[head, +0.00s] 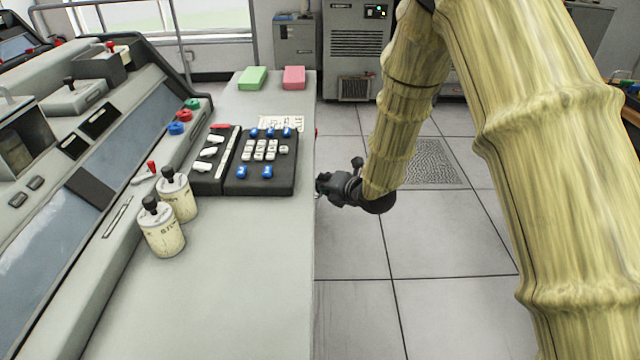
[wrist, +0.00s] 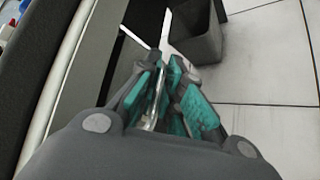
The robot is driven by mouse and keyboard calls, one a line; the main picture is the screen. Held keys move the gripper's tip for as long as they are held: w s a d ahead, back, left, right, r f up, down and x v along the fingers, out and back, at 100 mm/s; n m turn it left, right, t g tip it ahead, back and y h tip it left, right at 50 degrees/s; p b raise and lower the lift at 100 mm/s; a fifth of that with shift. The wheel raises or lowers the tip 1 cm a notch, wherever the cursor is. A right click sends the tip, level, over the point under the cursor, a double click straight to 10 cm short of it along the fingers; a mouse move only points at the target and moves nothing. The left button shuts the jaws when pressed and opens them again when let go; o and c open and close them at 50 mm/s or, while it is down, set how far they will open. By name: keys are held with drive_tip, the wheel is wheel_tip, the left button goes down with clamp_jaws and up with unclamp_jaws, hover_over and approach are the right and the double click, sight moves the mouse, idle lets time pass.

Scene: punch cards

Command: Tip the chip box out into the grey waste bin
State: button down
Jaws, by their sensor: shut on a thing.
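In the wrist view, my gripper (wrist: 165,85) has its teal-padded fingers closed on a thin pale metallic part. Pale thin edges (wrist: 167,32) run on ahead of the fingers and look like the rim of the chip box; its inside and contents cannot be made out. A dark grey open container, apparently the waste bin (wrist: 208,42), stands on the floor just beyond and to the right of these edges. In the head view, my gripper (head: 335,188) is beside the desk's right edge; the box and bin cannot be made out there.
The console desk (head: 240,270) lies left of my gripper, with a black keypad (head: 262,160), two cream canisters (head: 160,230), and green (head: 252,78) and pink (head: 294,77) card stacks. The tiled floor (head: 440,235) to the right is clear. A grey cabinet (head: 355,45) stands at the back.

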drive_tip(key=shift+d, duration=1.6)
drive_tip(key=c, duration=1.5)
unclamp_jaws()
drive_tip(key=v, duration=1.2)
